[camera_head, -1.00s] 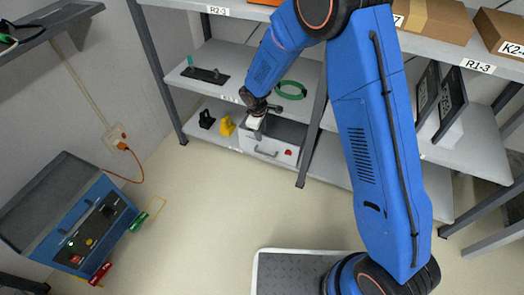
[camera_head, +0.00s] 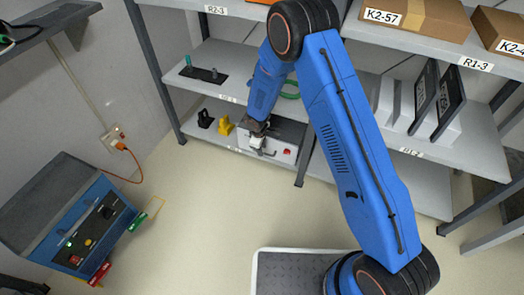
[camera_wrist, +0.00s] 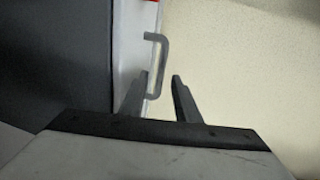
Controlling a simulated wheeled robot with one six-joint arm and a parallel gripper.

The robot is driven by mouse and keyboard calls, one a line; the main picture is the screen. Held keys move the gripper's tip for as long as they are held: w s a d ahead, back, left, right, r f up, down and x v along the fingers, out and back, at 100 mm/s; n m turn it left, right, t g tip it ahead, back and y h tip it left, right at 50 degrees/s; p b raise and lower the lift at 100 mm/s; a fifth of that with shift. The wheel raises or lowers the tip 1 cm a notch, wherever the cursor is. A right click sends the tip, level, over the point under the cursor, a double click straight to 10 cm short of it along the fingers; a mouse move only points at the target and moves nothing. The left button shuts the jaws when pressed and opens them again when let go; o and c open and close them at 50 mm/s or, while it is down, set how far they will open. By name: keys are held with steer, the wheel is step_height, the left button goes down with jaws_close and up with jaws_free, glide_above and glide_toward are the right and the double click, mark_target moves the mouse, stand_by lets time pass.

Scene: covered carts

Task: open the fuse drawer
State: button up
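The fuse drawer is the pale-fronted unit (camera_head: 286,159) on the low shelf, with a red mark at its right. Its front also shows in the wrist view (camera_wrist: 130,45) beside a dark top surface. Its grey bar handle (camera_wrist: 164,60) stands out from the front. My gripper (camera_wrist: 158,82) is open, with its two dark fingers apart. The handle's near end lies between the fingers, and the rest reaches beyond the tips. I cannot tell whether a finger touches it. In the head view my gripper (camera_head: 260,142) is at the drawer front and partly hides the handle. The drawer looks closed.
Yellow (camera_head: 226,125) and black (camera_head: 205,119) parts stand left of the drawer. A green coil (camera_head: 290,88) lies on the shelf above. The floor (camera_head: 215,205) before the drawer is clear.

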steer(key=shift+w+f, duration=0.2)
steer(key=shift+f, duration=0.8)
jaws_close()
steer(key=shift+s, duration=0.1)
